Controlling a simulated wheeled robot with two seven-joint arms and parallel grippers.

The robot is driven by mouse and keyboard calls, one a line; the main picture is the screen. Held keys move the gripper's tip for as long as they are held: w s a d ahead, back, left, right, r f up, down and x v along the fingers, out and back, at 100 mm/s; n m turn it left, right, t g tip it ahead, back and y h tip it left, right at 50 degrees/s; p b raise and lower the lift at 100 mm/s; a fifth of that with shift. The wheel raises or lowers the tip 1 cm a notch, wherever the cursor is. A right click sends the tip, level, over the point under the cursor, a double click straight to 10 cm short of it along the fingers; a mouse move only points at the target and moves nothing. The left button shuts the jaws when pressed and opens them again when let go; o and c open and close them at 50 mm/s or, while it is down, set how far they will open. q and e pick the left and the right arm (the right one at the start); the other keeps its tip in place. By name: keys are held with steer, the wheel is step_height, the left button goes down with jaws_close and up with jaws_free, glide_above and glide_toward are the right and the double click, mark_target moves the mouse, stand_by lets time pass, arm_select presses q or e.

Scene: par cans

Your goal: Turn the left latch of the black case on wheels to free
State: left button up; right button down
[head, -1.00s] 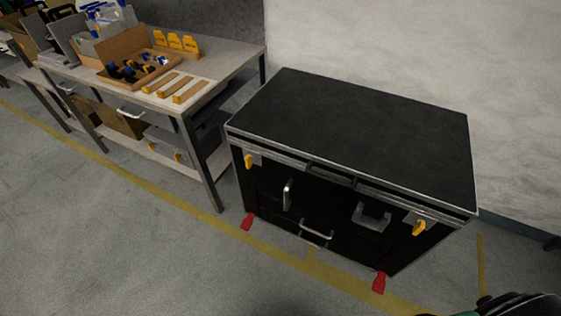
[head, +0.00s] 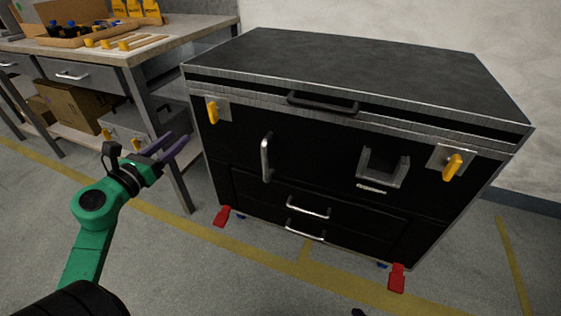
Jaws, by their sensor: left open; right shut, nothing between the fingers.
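The black case on wheels (head: 330,205) stands against the wall, with its lid down. Its left latch, a yellow handle (head: 212,111) on a grey plate, is near the top left of the front and points roughly up and down. The right latch (head: 453,167) is a similar yellow handle, slightly tilted. My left gripper (head: 172,147) is open and empty, with purple fingers, to the left of the case and lower than the left latch. It is apart from the latch. My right gripper is not in view.
A workbench (head: 150,50) with a tray and wooden blocks stands left of the case. Red pedals (head: 222,216) and (head: 397,278) stick out at the case's foot. Silver handles (head: 266,158) and a black lid handle (head: 322,103) project from its front.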

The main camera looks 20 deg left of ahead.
mark_target(209, 110)
arm_select(q)
steer(key=shift+m, duration=0.3)
steer(key=w, duration=1.4)
steer(key=shift+w+r, duration=0.3)
jaws_close()
